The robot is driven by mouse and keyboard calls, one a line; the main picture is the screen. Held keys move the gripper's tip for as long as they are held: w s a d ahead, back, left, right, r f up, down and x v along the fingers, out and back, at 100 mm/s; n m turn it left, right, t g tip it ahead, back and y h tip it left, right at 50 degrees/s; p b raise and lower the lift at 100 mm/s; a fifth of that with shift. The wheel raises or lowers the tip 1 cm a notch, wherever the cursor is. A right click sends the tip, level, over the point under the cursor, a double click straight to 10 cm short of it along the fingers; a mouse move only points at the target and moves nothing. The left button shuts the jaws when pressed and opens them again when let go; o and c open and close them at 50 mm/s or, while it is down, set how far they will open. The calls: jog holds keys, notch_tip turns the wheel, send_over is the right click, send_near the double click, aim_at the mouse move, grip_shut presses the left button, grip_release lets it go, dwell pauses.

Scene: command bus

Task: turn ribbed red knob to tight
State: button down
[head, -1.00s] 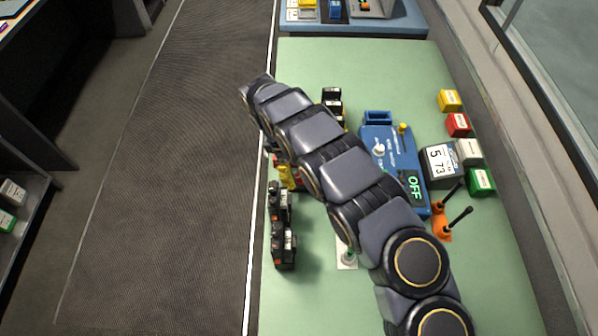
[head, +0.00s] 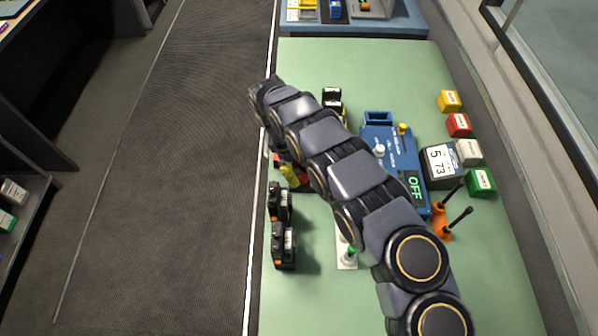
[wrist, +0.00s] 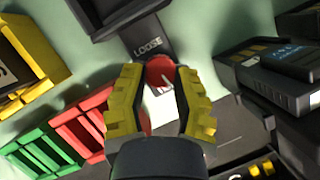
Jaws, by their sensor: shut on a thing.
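The red knob (wrist: 160,68) sits between the yellow fingers of my gripper (wrist: 160,88) in the wrist view. A thin white pointer line shows on its face, and its ribs cannot be made out. The fingers are shut on it from both sides. The dark plate (wrist: 147,32) above it carries the word LOOSE. No tight mark can be read; the fingers and wrist cover part of the area below the knob. In the head view, my gripper (head: 290,175) is low at the left edge of the green bench, partly under my arm, and the knob cannot be told apart there.
Black devices (head: 283,245) stand close by on the bench's left edge. Red (wrist: 88,122) and green (wrist: 45,152) blocks lie left of my fingers. A blue unit reading OFF (head: 395,150), a display box (head: 440,160) and orange levers (head: 441,222) stand to the right.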

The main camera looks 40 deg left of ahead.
jog(key=shift+d+f+m+g, duration=0.15)
jog(key=shift+m+g, duration=0.15)
jog(key=shift+m, duration=0.4)
jog(key=c, duration=0.7)
grip_release()
jog(key=v, duration=1.2)
